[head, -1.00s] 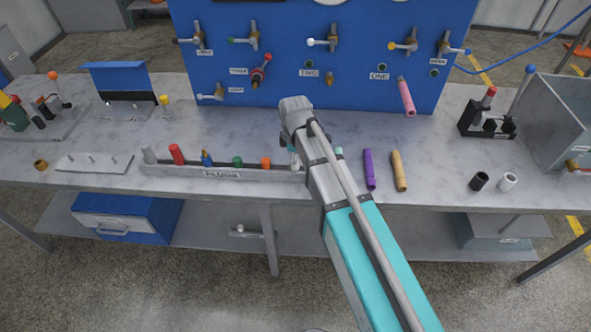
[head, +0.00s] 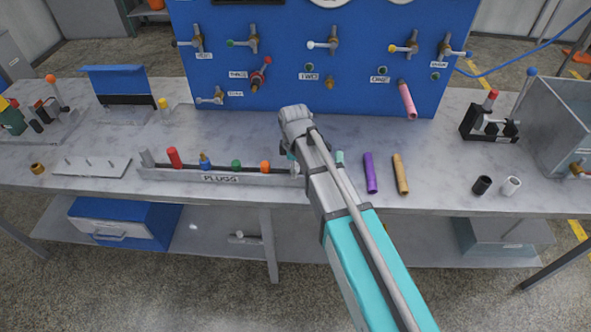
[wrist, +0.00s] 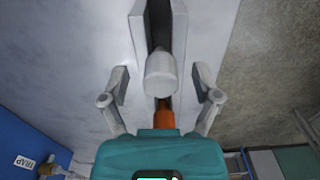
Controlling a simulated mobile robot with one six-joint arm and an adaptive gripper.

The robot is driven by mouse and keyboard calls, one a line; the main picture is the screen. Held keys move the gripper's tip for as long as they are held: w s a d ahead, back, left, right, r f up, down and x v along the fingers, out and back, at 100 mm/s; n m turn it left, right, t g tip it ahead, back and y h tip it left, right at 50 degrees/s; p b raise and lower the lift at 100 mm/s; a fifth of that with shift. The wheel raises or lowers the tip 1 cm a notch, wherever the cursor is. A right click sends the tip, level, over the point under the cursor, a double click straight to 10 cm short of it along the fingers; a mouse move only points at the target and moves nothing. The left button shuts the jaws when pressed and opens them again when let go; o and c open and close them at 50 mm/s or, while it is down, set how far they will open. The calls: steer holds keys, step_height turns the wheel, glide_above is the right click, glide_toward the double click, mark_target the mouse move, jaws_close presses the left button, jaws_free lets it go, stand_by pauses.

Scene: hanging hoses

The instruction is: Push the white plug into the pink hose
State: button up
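The white plug (wrist: 161,72) stands at the end of the plug rack (wrist: 137,28) in the wrist view. My gripper (wrist: 160,80) is open, with one finger on each side of the plug and a visible gap to each. In the head view my arm largely hides the plug and gripper at the right end of the rack (head: 220,178), which is labelled PLUGS. The pink hose (head: 408,100) hangs from the blue panel, its lower end free and tilted down to the right.
The orange plug (head: 265,167) is beside the white one. Green (head: 237,166), blue (head: 205,161) and red (head: 174,158) plugs stand farther left. Purple (head: 371,173) and tan (head: 400,174) pieces lie right of my arm.

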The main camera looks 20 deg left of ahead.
steer(key=c, duration=1)
steer(key=shift+r, duration=0.2)
step_height(320, 180, up, 2)
steer(key=shift+p, duration=1.2)
steer(key=shift+s+d+r+p, duration=1.15)
steer(key=shift+s+r+p, duration=0.65)
steer(key=shift+s, duration=0.25)
steer(key=shift+s+d+r+p, duration=1.15)
steer(key=shift+s+r+p, duration=0.6)
steer(key=shift+s, duration=0.3)
steer(key=shift+s+d+r+p, duration=1.15)
steer(key=shift+s+r+p, duration=0.65)
steer(key=shift+s, duration=0.25)
steer(key=shift+a, duration=0.1)
